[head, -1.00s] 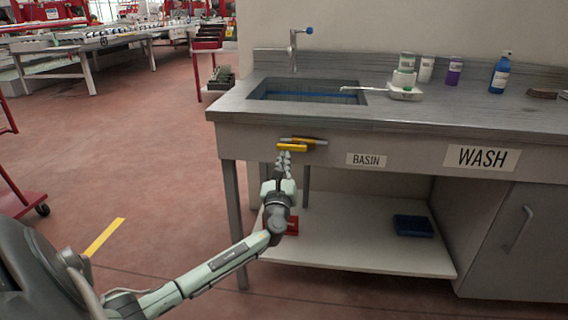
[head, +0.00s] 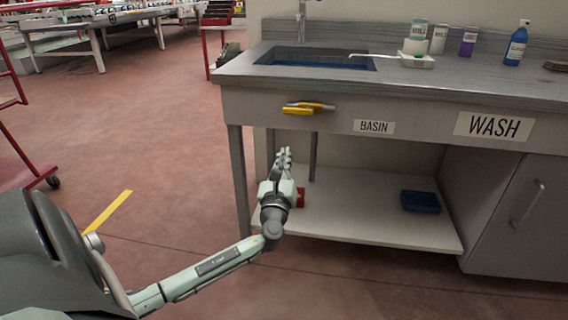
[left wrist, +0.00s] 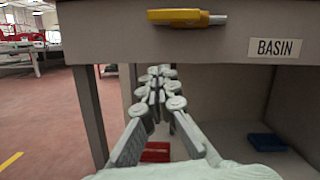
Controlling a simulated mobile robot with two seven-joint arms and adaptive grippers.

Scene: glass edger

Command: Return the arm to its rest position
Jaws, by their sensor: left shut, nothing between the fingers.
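My left gripper (head: 284,158) is in front of the wash bench, below the yellow handle (head: 304,108) on the bench's front panel. Its fingers are shut and empty, and they are apart from the handle. The left wrist view shows the shut fingers (left wrist: 158,82) pointing forward under the front panel, with the yellow handle (left wrist: 180,17) above them. My left arm reaches in from the lower left of the head view. My right gripper is not in view.
The bench has a sink basin (head: 315,66) and a lower shelf (head: 365,225). On the shelf are a blue tray (head: 420,201) and a red object (head: 300,197), partly hidden by my gripper. Bottles and cups stand on top. Open floor lies to the left.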

